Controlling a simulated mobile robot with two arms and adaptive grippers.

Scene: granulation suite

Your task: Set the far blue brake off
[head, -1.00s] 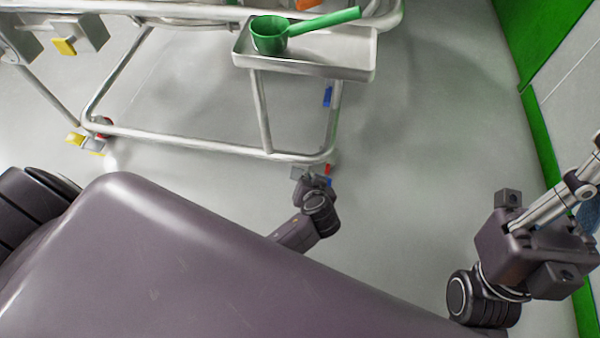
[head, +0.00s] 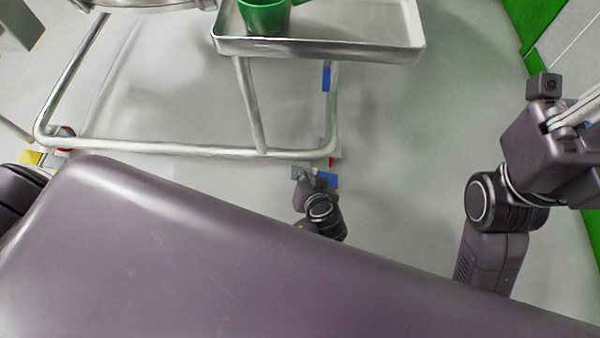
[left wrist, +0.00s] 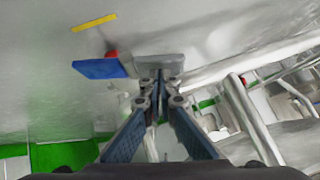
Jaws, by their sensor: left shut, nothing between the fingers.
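A blue brake pedal (head: 326,180) is low by the near right corner of the steel frame. A blue pedal also shows in the left wrist view (left wrist: 100,68), just left of my fingertips, with a red part behind it. Another blue piece (head: 327,78) shows farther back beside a frame leg, under the tray. I cannot tell from its look whether a brake is on or off. The right gripper's fingers are out of view.
A yellow pedal (head: 30,157) is at the frame's left corner. A green wall edge (head: 550,25) is at right. Floor right of the frame is clear.

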